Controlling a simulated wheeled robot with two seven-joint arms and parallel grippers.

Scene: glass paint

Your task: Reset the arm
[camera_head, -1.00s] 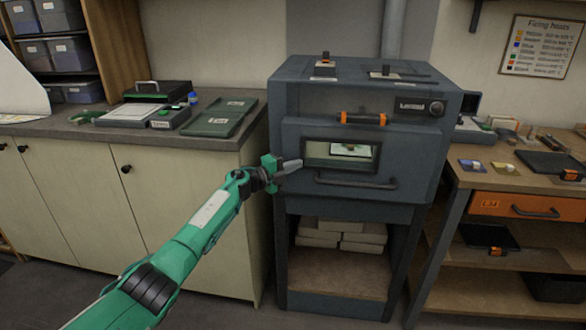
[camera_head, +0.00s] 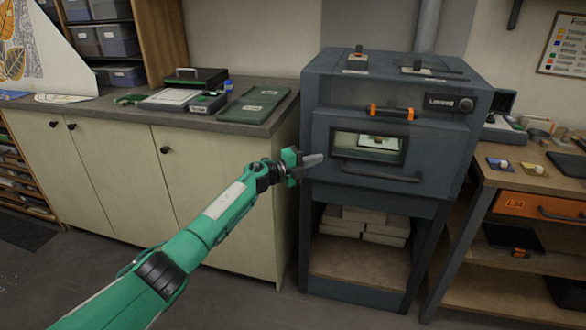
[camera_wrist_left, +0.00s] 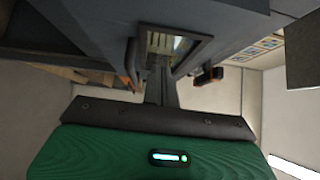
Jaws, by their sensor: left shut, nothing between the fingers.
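My left arm comes in from the lower left of the head view, and its gripper (camera_head: 312,160) is shut and empty in front of the left side of the grey kiln (camera_head: 355,85). The kiln's door is closed, with a bar handle (camera_head: 380,174) below its small window (camera_head: 368,146). Something pale and green shows behind the glass. In the left wrist view the shut fingers (camera_wrist_left: 161,85) point toward the kiln window (camera_wrist_left: 172,45), with the handle close by. I cannot tell whether they touch it. My right gripper is not in view.
A counter (camera_head: 215,122) on the left holds a green tray (camera_head: 255,105) and a black-lidded case. A workbench (camera_head: 535,178) with an orange drawer (camera_head: 538,206) stands on the right. Pale bricks (camera_head: 365,225) lie under the kiln. The floor in front is open.

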